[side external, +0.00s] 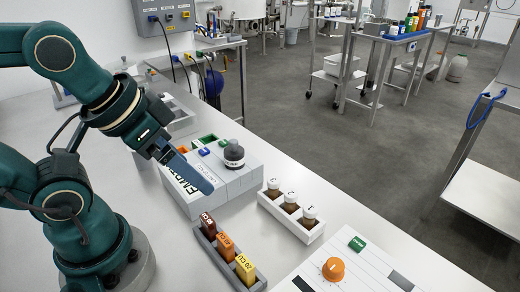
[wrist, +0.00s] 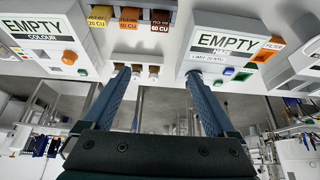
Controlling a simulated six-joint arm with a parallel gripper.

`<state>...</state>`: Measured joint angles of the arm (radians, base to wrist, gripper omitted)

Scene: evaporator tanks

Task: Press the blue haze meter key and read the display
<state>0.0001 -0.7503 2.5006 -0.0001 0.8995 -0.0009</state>
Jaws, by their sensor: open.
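The haze meter (side external: 243,178) is a pale grey box on the bench. Its display (wrist: 229,40) reads EMPTY in the wrist view, with HAZE and a limit line below. The blue key (wrist: 229,71) is on its face, beside a green key (wrist: 242,76). My gripper (side external: 208,188) is over the meter's front part and hides part of the display there. In the wrist view my gripper (wrist: 157,73) is open and empty, its fingers apart, left of the blue key.
The colour meter (wrist: 38,35), with an orange knob (side external: 333,268) and green key (side external: 357,243), is at the front right. A white rack (side external: 290,222) with three bottles and a grey rack (side external: 213,258) with three CU standards stand nearby. An orange FILTER part (wrist: 270,47) is beside the haze display.

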